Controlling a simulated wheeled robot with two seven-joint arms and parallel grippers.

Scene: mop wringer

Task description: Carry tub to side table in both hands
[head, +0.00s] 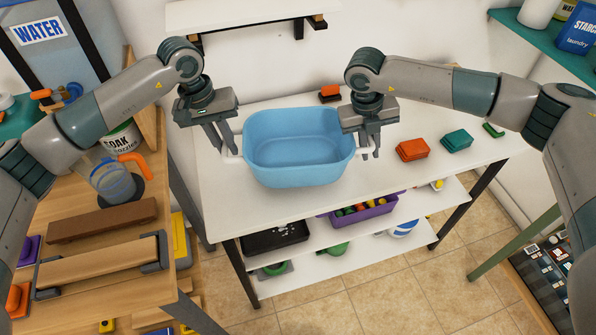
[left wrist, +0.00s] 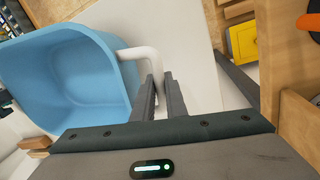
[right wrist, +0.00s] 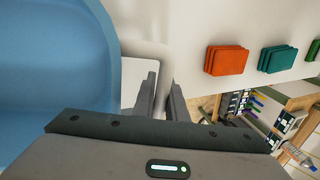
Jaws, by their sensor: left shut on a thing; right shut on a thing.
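The blue tub (head: 298,150) is upright and empty over the white side table (head: 222,205). I cannot tell whether its base touches the top. My left gripper (head: 234,155) is shut on the tub's left white handle, which shows in the left wrist view (left wrist: 140,55) between the fingers (left wrist: 160,92). My right gripper (head: 370,150) is shut on the right white handle (right wrist: 150,52), partly hidden by the fingers (right wrist: 160,92) in the right wrist view. The tub also shows in the left wrist view (left wrist: 70,80) and right wrist view (right wrist: 55,80).
Orange sponges (head: 412,149), teal sponges (head: 456,141) and a green pad (head: 493,130) lie right of the tub. An orange-topped brush (head: 330,92) lies behind it. A wooden bench (head: 110,275) with a clear jug (head: 108,178) stands left. A lower shelf holds a purple bin (head: 362,212).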

